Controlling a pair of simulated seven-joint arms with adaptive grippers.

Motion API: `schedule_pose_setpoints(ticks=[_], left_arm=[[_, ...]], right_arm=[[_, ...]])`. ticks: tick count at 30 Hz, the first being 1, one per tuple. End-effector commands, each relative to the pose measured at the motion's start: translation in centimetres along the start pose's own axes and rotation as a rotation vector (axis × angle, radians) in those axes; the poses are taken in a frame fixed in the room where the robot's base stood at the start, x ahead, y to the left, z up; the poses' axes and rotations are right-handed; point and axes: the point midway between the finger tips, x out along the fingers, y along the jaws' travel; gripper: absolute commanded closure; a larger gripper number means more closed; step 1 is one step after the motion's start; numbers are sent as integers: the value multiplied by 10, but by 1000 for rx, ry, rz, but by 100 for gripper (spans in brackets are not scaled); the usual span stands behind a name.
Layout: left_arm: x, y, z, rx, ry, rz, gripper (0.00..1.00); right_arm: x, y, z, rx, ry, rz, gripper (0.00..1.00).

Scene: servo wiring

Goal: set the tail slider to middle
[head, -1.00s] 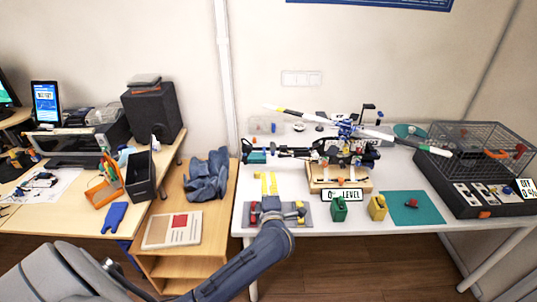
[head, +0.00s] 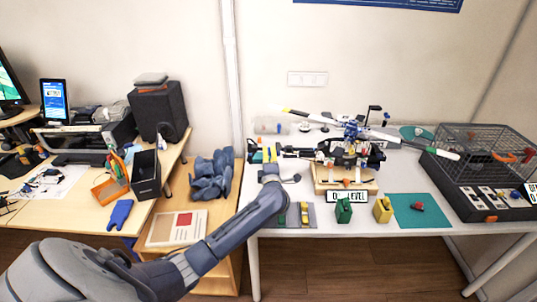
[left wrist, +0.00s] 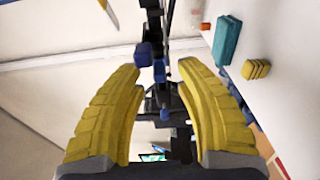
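A model helicopter with a blue rotor hub (head: 352,129) stands on a wooden stand behind a "LEVEL" sign. Its black tail boom (head: 292,152) reaches left. I cannot tell for sure which part is the tail slider, nor its setting. My left gripper (head: 269,154) is at the tail end of the boom, its fingers small and partly hidden in the head view. In the left wrist view its yellow fingers (left wrist: 168,108) are wide apart, with the dark mechanism with blue parts (left wrist: 160,72) seen between and beyond them. No grip shows. My right gripper is not in view.
A teal block (head: 254,156) is beside the left gripper, also in the left wrist view (left wrist: 227,40). A grey panel (head: 316,216) with coloured pieces lies in front. Green (head: 344,210) and yellow (head: 383,209) containers and a teal mat (head: 412,222) lie right of it.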

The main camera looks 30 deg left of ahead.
Motion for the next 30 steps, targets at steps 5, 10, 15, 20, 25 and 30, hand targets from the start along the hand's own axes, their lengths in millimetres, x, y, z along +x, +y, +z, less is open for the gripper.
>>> schedule_pose_setpoints(ticks=[5, 10, 15, 20, 25, 30], left_arm=[[12, 0, 0, 0, 0, 0, 66], [17, 0, 0, 0, 0, 0, 66], [17, 0, 0, 0, 0, 0, 66], [17, 0, 0, 0, 0, 0, 70], [17, 0, 0, 0, 0, 0, 89], [17, 0, 0, 0, 0, 0, 100]], right_arm=[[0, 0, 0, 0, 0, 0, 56], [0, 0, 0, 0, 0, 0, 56], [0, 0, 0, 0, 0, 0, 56], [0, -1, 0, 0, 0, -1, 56], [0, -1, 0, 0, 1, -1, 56], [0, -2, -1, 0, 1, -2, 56]])
